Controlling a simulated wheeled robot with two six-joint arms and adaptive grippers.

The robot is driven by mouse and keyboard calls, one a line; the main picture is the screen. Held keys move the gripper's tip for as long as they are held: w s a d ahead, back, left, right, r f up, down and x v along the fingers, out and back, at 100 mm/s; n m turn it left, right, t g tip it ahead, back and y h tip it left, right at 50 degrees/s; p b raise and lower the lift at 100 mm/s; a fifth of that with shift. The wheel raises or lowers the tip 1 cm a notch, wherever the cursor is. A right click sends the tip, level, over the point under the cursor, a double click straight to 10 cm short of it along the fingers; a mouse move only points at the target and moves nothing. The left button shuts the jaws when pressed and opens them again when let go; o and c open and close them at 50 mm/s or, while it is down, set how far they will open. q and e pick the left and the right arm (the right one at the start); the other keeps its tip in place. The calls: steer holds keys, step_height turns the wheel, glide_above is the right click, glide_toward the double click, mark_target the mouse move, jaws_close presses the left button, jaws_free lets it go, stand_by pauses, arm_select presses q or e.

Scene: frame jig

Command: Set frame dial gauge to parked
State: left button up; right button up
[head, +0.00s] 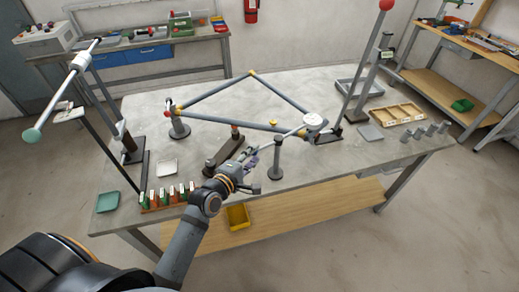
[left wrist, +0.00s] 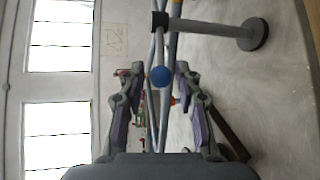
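A white round disc, which looks like the dial gauge (head: 313,119), sits at the right corner of the grey tube frame (head: 222,121) on the table. Its face and setting are too small to read. My left gripper (head: 249,157) is over the table's middle, left of a dark post (head: 276,158). In the left wrist view, my left gripper (left wrist: 157,72) has its fingers spread apart. A blue ball (left wrist: 161,76) appears in the gap between them, in line with a thin rod; I cannot tell how far ahead it is. My right gripper is out of view.
The grey table (head: 350,155) carries a wooden divided tray (head: 397,114), several small grey cylinders at right, a row of green and orange blocks (head: 166,196) and a small white tray (head: 167,166). Tall rods (head: 368,60) with ball ends rise at both sides.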

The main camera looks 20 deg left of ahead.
mark_target(260, 149)
arm_select(q)
steer(key=x, duration=0.5)
jaws_close()
